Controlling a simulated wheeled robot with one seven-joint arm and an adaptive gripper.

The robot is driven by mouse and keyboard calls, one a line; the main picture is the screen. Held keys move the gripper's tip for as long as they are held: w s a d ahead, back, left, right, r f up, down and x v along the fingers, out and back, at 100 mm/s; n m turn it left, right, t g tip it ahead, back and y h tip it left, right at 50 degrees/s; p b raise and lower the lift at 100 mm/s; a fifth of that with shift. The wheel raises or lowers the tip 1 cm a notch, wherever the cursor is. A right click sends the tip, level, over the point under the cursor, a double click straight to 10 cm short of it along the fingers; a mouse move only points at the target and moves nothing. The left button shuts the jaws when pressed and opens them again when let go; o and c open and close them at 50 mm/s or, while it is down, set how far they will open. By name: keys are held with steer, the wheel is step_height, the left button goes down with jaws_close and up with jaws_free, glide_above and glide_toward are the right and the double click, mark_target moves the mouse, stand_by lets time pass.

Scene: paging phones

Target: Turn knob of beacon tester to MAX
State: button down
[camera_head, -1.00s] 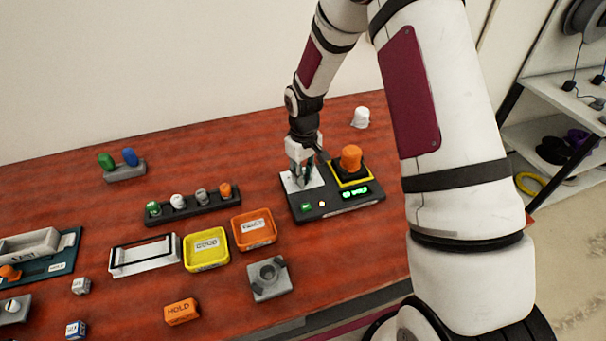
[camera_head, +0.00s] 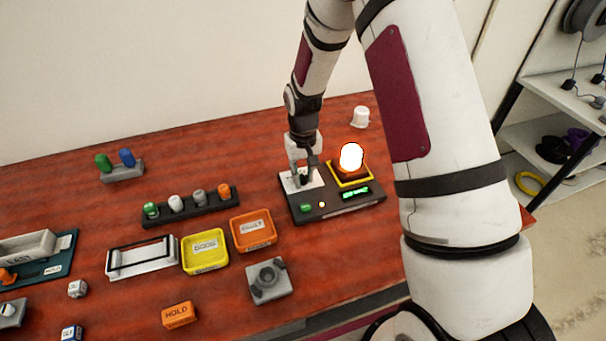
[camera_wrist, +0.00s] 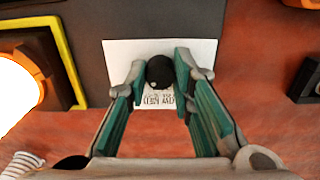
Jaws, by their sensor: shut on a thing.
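The beacon tester (camera_head: 338,210) is a dark grey box near the table's right end. An orange beacon in its yellow-edged socket (camera_head: 351,180) glows white in the head view, and its glare (camera_wrist: 18,90) shows at the left of the wrist view. The tester's black knob (camera_wrist: 159,71) stands on a white plate (camera_wrist: 121,56) with lettering partly hidden by my fingers. My gripper (camera_wrist: 158,80) is shut on the knob, with a green-padded finger at each side. The knob's pointer and the MAX mark cannot be made out. The green display (camera_head: 356,192) is lit but too small to read.
A yellow tray (camera_head: 205,267) and an orange tray (camera_head: 253,246) lie left of the tester. A grey fixture (camera_head: 269,293) stands in front. A rack of coloured caps (camera_head: 190,209) is farther left. A white cap (camera_head: 360,117) stands behind the tester.

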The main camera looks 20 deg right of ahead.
steer(key=c, duration=1.4)
jaws_free()
step_height(320, 180, up, 12)
step_height(320, 180, up, 9)
steer(key=t, duration=0.1)
glide_above(303, 177)
steer(key=s, duration=0.5)
steer(key=s+r+t, duration=0.3)
steer(key=s+r, duration=0.8)
steer(key=s, duration=0.2)
steer(key=s+t, duration=0.1)
steer(key=s, duration=0.8)
steer(key=shift+s+r, duration=0.25)
steer(key=shift+r, duration=0.2)
